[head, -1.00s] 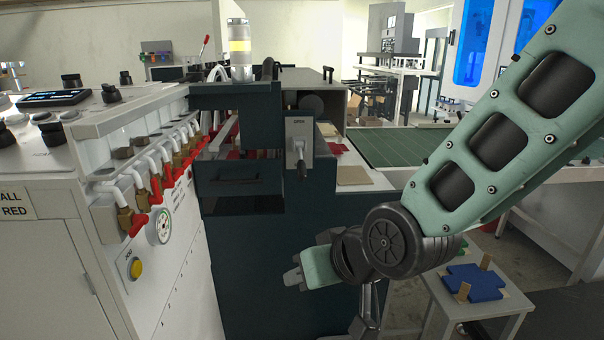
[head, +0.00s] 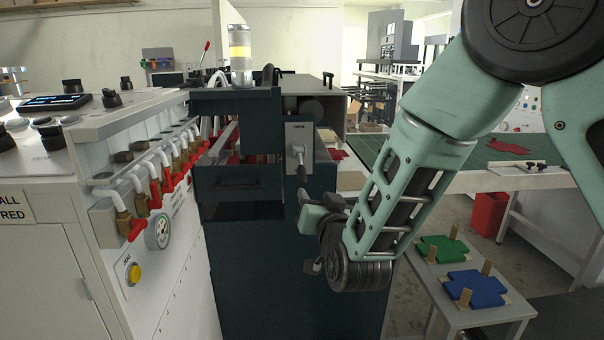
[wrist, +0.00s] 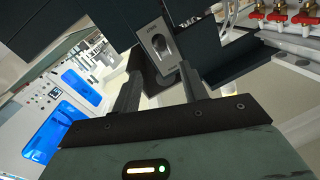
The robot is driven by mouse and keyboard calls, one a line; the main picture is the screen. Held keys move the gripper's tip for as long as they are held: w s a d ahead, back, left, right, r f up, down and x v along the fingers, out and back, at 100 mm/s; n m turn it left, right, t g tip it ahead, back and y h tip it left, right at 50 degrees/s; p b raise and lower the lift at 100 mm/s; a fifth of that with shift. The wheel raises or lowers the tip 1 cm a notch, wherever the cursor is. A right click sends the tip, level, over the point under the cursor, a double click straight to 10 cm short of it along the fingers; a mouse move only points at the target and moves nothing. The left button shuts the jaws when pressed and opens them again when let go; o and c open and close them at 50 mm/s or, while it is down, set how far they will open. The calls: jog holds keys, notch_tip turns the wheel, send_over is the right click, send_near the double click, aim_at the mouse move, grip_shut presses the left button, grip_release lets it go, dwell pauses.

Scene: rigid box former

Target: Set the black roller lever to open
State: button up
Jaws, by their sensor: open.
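The black roller lever (head: 300,170) hangs from a pale plate (head: 297,132) on the dark machine's front corner. The plate has a label at its top that seems to read OPEN, and the lever points down, away from it. My gripper (head: 304,194) is close in front of the lever's lower end, with its pale green body to the right. In the wrist view the plate (wrist: 157,48) shows just beyond my gripper's (wrist: 157,76) two spread dark fingers. The gripper is open. Whether the fingers touch the lever or straddle it is hard to tell.
On the left stands a white cabinet (head: 50,260) with a row of red-handled valves (head: 165,170) and a gauge (head: 158,232). A low table (head: 470,318) at the lower right carries a green piece (head: 442,249) and a blue piece (head: 474,286). A green work surface (head: 380,150) lies behind my arm.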

aim_at(304, 178)
jog(key=w+p, duration=0.1)
jog(key=w, duration=0.3)
jog(key=w+a+p, duration=0.1)
jog(key=w, duration=0.3)
jog(key=w+a+p, duration=0.1)
jog(key=w, duration=0.4)
jog(key=shift+s, duration=0.1)
grip_shut()
